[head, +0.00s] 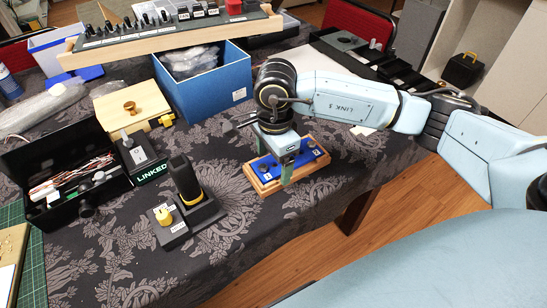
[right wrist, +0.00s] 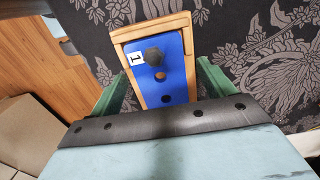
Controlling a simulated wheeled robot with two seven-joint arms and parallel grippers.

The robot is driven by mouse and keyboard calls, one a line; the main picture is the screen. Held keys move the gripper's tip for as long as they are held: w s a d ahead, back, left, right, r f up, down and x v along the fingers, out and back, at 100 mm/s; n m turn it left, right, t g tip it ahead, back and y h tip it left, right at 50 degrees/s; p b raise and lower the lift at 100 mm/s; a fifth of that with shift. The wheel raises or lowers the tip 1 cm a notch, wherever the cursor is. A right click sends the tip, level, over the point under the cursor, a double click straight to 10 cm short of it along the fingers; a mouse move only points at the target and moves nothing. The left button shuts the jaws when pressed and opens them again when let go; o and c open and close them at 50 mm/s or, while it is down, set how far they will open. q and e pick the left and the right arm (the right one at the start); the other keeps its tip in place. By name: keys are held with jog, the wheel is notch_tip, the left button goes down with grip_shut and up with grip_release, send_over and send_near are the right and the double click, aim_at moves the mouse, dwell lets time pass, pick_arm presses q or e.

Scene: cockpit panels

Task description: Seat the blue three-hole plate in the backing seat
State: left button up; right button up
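The blue plate (head: 307,157) lies within a wooden-rimmed seat (head: 263,190) near the table's front edge. In the right wrist view the blue plate (right wrist: 178,72) shows a black knob, a label "1" and two dark holes, with the wooden rim (right wrist: 150,27) around its far end. My right gripper (head: 285,168) is above the plate, pointing down, and hides its middle. Its green fingers stand apart on either side of the plate (right wrist: 163,75), with no contact visible. I cannot tell whether the plate is fully down in the seat. My left gripper is out of view.
A blue box (head: 205,95) stands behind the seat. A black device with a yellow-and-black handle (head: 185,185) stands to the left. A black open toolbox (head: 65,175) is farther left. Patterned cloth is clear between the device and the seat. Wooden floor lies beyond the front edge.

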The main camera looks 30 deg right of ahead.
aim_at(274, 164)
notch_tip(274, 164, up, 8)
jog(key=p, duration=0.5)
jog(key=shift+d, duration=0.1)
dwell(0.6)
